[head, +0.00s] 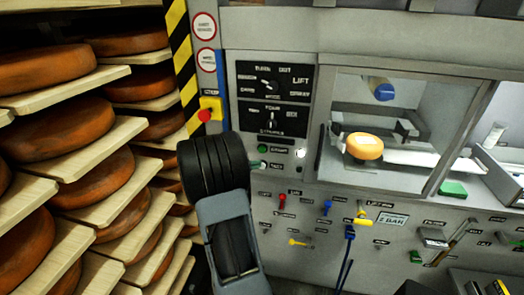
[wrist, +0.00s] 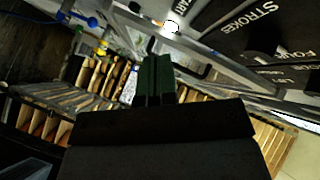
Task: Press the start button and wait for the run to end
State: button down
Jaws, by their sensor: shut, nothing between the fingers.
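The control panel (head: 273,120) stands in the middle of the head view, with two rotary knobs on black plates. Below them is a small round green button (head: 262,149) beside a green label too small to read there. A lit white lamp (head: 300,153) is to its right. In the wrist view a label ending in "TART" shows at the top, near a bright white round spot (wrist: 170,27). My gripper (wrist: 155,62) is shut and empty, its dark fingers side by side below that spot. My arm covers the panel's lower left in the head view; contact with the button cannot be told.
A red stop button on a yellow box (head: 206,114) is just above my wrist. Shelves of cheese wheels (head: 95,180) fill the left. A cheese wheel (head: 363,146) sits behind the machine's window. Coloured valves and levers (head: 327,207) stick out below.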

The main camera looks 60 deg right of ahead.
aim_at(262, 149)
jog(key=shift+w+d, duration=0.3)
jog(key=shift+d, duration=0.6)
jog(key=shift+w+d, duration=0.25)
jog(key=shift+d, duration=0.65)
jog(key=shift+w+d, duration=0.3)
jog(key=shift+d, duration=0.6)
jog(key=shift+d, duration=0.1)
jog(key=shift+d, duration=0.3)
